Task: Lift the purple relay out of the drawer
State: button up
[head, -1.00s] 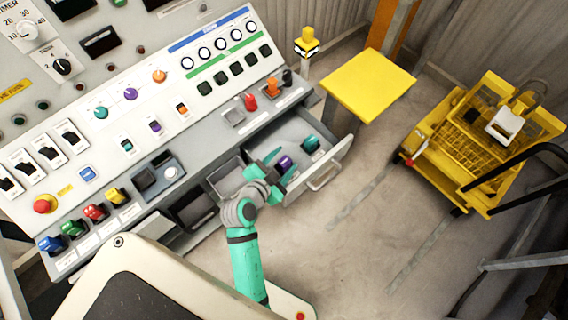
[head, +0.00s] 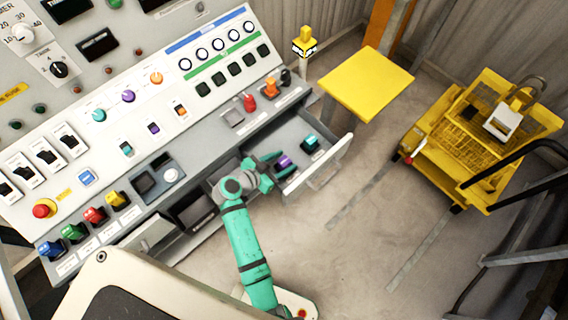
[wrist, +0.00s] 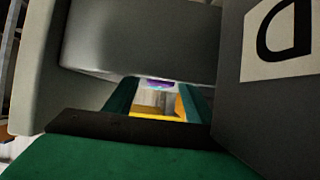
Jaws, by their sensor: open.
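The purple relay (head: 285,161) sits in the open drawer (head: 333,154), left of a teal relay (head: 311,142). My gripper (head: 288,163) is open at the drawer, its two teal fingers pointing right on either side of the purple relay in the head view. Whether they touch it cannot be told. In the wrist view, a small strip of purple (wrist: 160,84), likely the relay, shows beyond and between the fingers (wrist: 160,98). A large grey surface hides the rest of it.
The control panel (head: 215,88) with knobs and switches rises behind the drawer. Left of it is another open compartment (head: 192,208). A yellow stool-like platform (head: 366,82) and a yellow cart (head: 483,140) stand to the right. The floor between is clear.

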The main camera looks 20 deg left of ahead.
aim_at(289, 159)
jog(key=shift+x, duration=2.4)
jog(key=c, duration=1.2)
